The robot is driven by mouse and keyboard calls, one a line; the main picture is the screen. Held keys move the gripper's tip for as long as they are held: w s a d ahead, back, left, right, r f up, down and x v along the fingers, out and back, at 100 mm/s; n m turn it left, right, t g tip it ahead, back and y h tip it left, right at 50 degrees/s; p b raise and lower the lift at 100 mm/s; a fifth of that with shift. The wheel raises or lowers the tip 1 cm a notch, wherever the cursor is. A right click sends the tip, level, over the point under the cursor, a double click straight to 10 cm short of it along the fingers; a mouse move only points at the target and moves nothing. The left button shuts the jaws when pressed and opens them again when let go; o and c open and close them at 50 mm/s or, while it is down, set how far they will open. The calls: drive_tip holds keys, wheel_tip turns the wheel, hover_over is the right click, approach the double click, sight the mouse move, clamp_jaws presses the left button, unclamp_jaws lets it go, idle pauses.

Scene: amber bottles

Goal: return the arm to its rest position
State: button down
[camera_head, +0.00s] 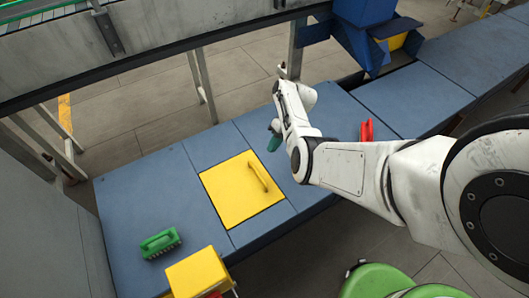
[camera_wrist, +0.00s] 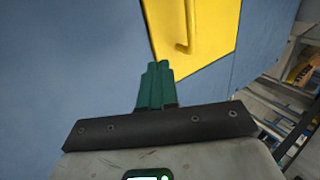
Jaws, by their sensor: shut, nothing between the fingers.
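My arm reaches in from the right over the blue table in the head view. My gripper (camera_head: 274,136) hangs at its end, with green fingers pointing down over the table, just right of the yellow panel (camera_head: 225,198). In the wrist view the green fingers of my gripper (camera_wrist: 157,68) are together, shut, with nothing held. The yellow panel (camera_wrist: 215,45) and its handle lie beyond the fingertips there. No amber bottle shows in either view.
The blue table (camera_head: 130,215) carries a green brush (camera_head: 160,242) at the front left and a red object (camera_head: 367,130) near my forearm. A yellow box (camera_head: 196,273) stands at the front edge. A blue bin (camera_head: 365,12) stands at the back. Metal posts rise behind the table.

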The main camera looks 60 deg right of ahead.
drive_tip(key=shift+s+d+r+b, duration=0.25)
drive_tip(key=shift+s+d, duration=0.4)
drive_tip(key=shift+d, duration=0.3)
drive_tip(key=shift+s+d+r+b, duration=0.1)
drive_tip(key=shift+s+d+b, duration=0.1)
drive_tip(key=shift+s+d, duration=0.6)
drive_tip(key=shift+w+d, duration=0.1)
drive_tip(key=shift+w, duration=0.05)
